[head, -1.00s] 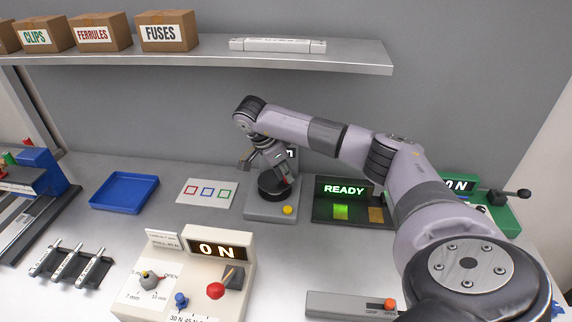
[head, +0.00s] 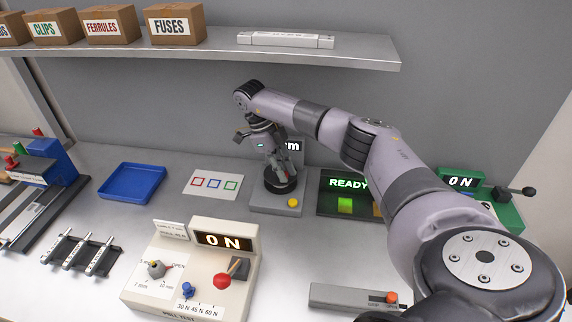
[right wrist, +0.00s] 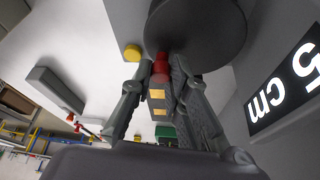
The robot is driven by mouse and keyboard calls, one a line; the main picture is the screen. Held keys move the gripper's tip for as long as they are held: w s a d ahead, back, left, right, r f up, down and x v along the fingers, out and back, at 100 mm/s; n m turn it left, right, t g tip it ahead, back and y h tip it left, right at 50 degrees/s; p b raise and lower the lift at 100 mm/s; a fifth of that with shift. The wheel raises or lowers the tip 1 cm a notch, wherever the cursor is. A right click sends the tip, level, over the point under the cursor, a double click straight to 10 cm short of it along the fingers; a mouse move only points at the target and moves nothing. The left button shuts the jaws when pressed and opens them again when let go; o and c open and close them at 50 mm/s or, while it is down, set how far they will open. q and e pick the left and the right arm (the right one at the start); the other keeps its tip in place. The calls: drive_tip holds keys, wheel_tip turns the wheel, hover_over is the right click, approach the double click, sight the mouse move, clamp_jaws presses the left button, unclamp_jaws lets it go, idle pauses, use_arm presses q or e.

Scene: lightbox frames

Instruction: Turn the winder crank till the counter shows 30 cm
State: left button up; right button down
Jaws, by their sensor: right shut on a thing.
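The winder (head: 264,203) stands at the back middle of the bench, with a grey base, a dark round drum (head: 281,187) and a yellow button. My right gripper (head: 284,173) reaches down over the drum. In the right wrist view the gripper (right wrist: 160,82) is shut on the red crank knob (right wrist: 161,62) beside the dark drum. The counter (head: 293,146) behind it shows "cm" in the head view, its digits mostly hidden by my arm. In the right wrist view the counter (right wrist: 285,90) reads "5 cm", cut by the frame edge, so a digit before it may be hidden. My left gripper is not in view.
A lit "READY" panel (head: 346,184) stands close right of the winder. A card with coloured squares (head: 212,195) and a blue tray (head: 110,192) lie left. A cream "0 N" tester (head: 150,300) stands in front. A shelf (head: 300,59) with boxes overhangs the back.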

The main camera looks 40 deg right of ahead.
drive_tip(key=shift+w+a+r+m+y, duration=0.1)
drive_tip(key=shift+w+a+m+y, duration=0.15)
drive_tip(key=shift+m, duration=0.55)
drive_tip(key=c, duration=1.5)
unclamp_jaws()
drive_tip(key=shift+c, duration=0.2)
drive_tip(key=shift+s, duration=0.1)
